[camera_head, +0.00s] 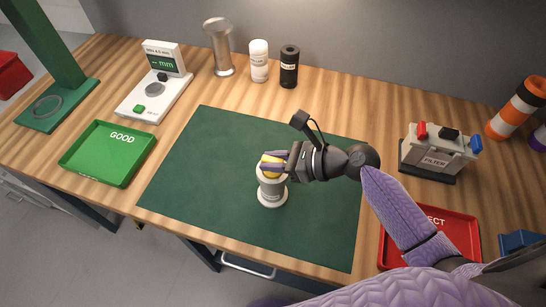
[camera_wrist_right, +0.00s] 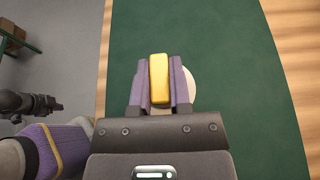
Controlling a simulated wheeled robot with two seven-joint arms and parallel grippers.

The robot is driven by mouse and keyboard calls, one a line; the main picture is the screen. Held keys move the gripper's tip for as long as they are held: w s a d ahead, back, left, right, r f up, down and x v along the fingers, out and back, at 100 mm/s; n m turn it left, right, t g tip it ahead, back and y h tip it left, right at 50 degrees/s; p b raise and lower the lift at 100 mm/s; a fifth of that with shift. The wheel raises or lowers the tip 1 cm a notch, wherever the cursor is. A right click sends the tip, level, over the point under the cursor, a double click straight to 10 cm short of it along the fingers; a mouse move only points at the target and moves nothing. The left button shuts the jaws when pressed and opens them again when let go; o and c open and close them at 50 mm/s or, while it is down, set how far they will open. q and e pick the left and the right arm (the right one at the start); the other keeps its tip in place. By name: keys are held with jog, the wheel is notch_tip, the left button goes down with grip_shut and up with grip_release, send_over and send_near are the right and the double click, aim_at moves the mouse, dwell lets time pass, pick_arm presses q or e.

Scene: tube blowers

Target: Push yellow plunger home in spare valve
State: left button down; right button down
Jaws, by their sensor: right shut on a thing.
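My right gripper (camera_head: 272,163) reaches in from the right and is shut on the plunger. The wrist view shows the yellow plunger (camera_wrist_right: 159,80) between the two purple fingers, with a white round edge of the valve (camera_wrist_right: 190,88) behind them. The fingers hide the joint between plunger and valve, so I cannot tell how deep it sits. My left gripper's fingers are not visible.
A green GOOD tray (camera_head: 108,153) lies left and a red reject tray (camera_head: 458,238) right, partly behind my arm. The mat is otherwise clear.

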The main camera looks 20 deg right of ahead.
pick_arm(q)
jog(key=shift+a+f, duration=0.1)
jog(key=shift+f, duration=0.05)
pick_arm(e)
jog(key=shift+f, duration=0.25)
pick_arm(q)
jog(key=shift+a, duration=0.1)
pick_arm(e)
jog(key=shift+c, duration=2.4)
grip_release()
jog(key=shift+s+d+r, duration=0.15)
jog(key=shift+d, duration=0.05)
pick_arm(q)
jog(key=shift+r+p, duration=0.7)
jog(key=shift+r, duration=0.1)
pick_arm(e)
jog(key=v, duration=0.9)
jog(key=shift+s+d+r, duration=0.1)
jog(key=shift+d, duration=0.05)
